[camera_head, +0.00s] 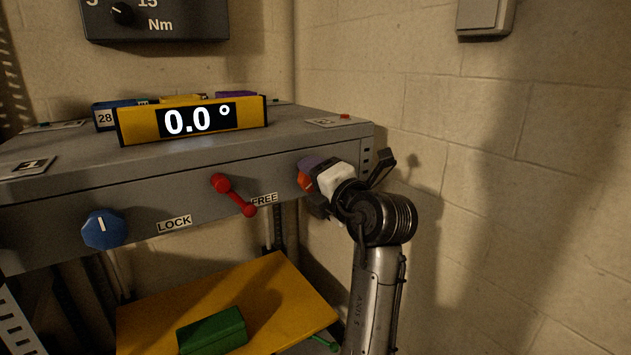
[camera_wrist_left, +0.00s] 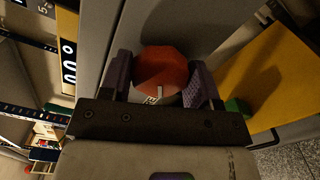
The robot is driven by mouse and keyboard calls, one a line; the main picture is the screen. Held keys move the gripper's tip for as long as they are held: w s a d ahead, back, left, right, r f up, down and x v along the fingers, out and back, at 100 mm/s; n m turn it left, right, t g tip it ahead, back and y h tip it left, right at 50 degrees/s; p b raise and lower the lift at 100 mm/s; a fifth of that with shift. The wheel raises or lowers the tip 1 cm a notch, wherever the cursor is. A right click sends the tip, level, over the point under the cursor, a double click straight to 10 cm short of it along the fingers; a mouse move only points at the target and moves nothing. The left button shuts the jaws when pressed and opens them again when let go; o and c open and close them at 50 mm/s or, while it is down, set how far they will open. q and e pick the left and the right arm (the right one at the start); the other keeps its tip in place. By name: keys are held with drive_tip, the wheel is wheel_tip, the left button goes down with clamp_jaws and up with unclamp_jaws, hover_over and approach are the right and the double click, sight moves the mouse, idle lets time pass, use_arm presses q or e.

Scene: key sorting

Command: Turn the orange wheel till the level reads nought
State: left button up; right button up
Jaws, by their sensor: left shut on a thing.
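The orange wheel (camera_head: 303,181) is on the front face of the grey table, near its right end, mostly hidden by my gripper. In the left wrist view the wheel (camera_wrist_left: 160,70) sits between the two purple fingers, with a white mark on its face. My left gripper (camera_head: 309,174) is shut on the wheel; it also shows in the left wrist view (camera_wrist_left: 161,84). The yellow level (camera_head: 138,125) lies on the tabletop and its display reads 0.0 °. Part of the display also shows in the left wrist view (camera_wrist_left: 68,60). My right gripper is not in view.
A red lever (camera_head: 234,194) slants between the LOCK and FREE labels, its lower end by FREE. A blue knob (camera_head: 103,229) is further left. Below, a yellow board (camera_head: 275,285) carries a green block (camera_head: 212,332). A wall stands close on the right.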

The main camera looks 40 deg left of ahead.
use_arm(q)
drive_tip(key=o, duration=0.9)
drive_tip(key=shift+d, duration=0.1)
drive_tip(key=p+v, duration=0.3)
drive_tip(key=v, duration=1)
drive_tip(key=shift+s+d, duration=0.15)
drive_tip(key=shift+d, duration=0.2)
